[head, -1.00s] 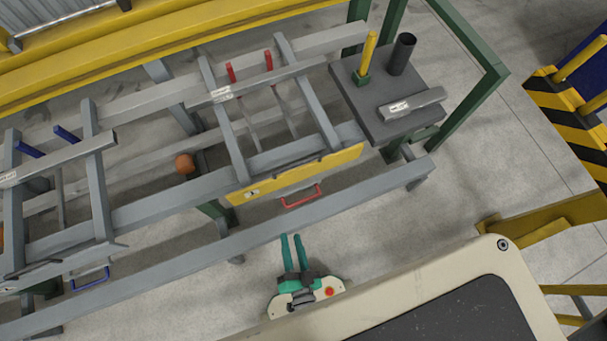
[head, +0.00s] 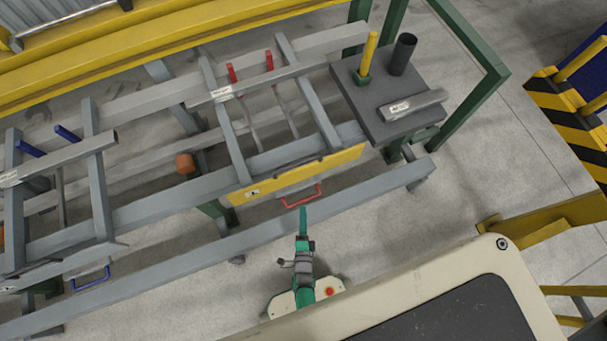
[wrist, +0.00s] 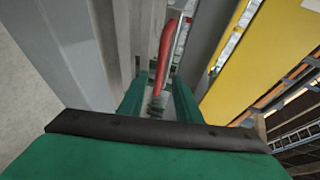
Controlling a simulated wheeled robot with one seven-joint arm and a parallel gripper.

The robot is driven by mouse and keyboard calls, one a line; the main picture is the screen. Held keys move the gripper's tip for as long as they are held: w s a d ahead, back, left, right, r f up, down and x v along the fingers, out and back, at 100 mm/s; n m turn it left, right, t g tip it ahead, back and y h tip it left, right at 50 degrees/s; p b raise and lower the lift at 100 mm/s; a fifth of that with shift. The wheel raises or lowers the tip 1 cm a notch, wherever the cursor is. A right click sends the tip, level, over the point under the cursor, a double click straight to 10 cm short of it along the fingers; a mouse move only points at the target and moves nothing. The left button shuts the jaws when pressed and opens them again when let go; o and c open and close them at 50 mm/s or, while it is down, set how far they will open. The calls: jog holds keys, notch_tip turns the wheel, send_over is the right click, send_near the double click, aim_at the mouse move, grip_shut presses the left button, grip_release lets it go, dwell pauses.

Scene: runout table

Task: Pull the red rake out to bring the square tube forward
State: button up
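The red rake's red handle (head: 302,199) hangs below the yellow front plate of the rack in the head view. Its two red upright tines (head: 269,60) stand behind a grey square tube (head: 265,79), which lies across the grey rails and carries a white label. My gripper (head: 303,213) is just in front of the handle, one finger hiding the other. In the wrist view, the green fingers (wrist: 158,84) are apart, and the red handle (wrist: 165,55) lies ahead, its near end between the tips. I cannot tell whether they touch it.
A blue-tined rake with a blue handle (head: 90,278) and another tube (head: 60,157) are at left. A dark shelf (head: 365,115) at right holds a yellow post, a dark cylinder and a short labelled piece. A long grey beam (head: 190,259) runs along the front, below the red handle.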

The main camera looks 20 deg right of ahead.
aim_at(303, 200)
jog(key=x, duration=0.7)
jog(key=shift+w+d, duration=0.15)
jog(key=shift+w, duration=0.05)
grip_shut()
